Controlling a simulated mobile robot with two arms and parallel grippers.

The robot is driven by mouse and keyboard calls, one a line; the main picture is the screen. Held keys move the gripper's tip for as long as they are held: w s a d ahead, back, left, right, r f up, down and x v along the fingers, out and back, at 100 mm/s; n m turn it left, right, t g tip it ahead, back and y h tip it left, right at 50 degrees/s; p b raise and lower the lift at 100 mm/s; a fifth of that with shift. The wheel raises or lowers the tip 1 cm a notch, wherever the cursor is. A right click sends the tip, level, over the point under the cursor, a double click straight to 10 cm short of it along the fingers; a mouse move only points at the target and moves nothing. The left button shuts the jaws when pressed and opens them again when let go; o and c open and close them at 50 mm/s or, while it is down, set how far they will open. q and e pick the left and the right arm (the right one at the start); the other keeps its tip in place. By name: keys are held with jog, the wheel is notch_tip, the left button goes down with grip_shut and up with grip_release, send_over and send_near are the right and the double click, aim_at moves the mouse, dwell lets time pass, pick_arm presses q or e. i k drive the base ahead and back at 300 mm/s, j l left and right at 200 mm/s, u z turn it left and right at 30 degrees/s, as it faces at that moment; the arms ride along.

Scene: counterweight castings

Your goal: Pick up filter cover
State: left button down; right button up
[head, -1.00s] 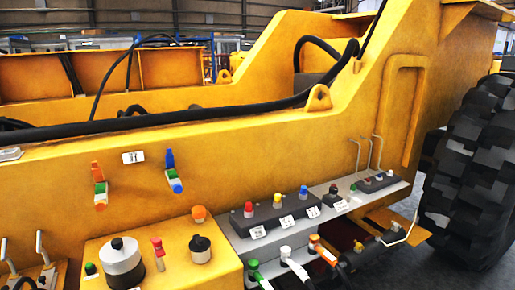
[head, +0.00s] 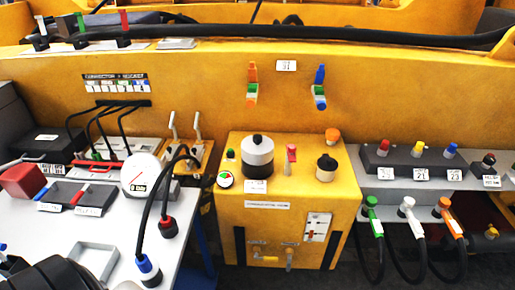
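No part is plainly labelled as the filter cover. A round canister (head: 257,157) with a black top, white middle and dark base stands upright on the yellow box (head: 290,208) in the middle of the head view; it may be the filter with its cover. A smaller black-knobbed cap (head: 326,167) sits to its right on the same box, and an orange cap (head: 332,135) stands behind. Nothing touches the canister. Neither gripper can be made out. A dark rounded shape at the bottom left corner is cut off, and I cannot tell what it is.
A light worktable (head: 110,220) at left holds a round white gauge (head: 140,175), a red block (head: 22,181), an empty grey tray (head: 93,260) and hanging black cables. At right, a grey shelf (head: 375,182) carries coloured buttons, with cables hanging below. A yellow wall rises behind.

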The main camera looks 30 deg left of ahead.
aim_at(256, 149)
jog(key=i+l, duration=0.55)
jog(key=i, duration=0.15)
jog(key=i+l+u, duration=0.15)
jog(key=u, duration=0.3)
jog(key=i+l+u, duration=0.15)
jog(key=u, duration=0.25)
jog(key=i+l+u, duration=0.1)
jog(key=l+u, duration=0.2)
jog(key=u, duration=0.45)
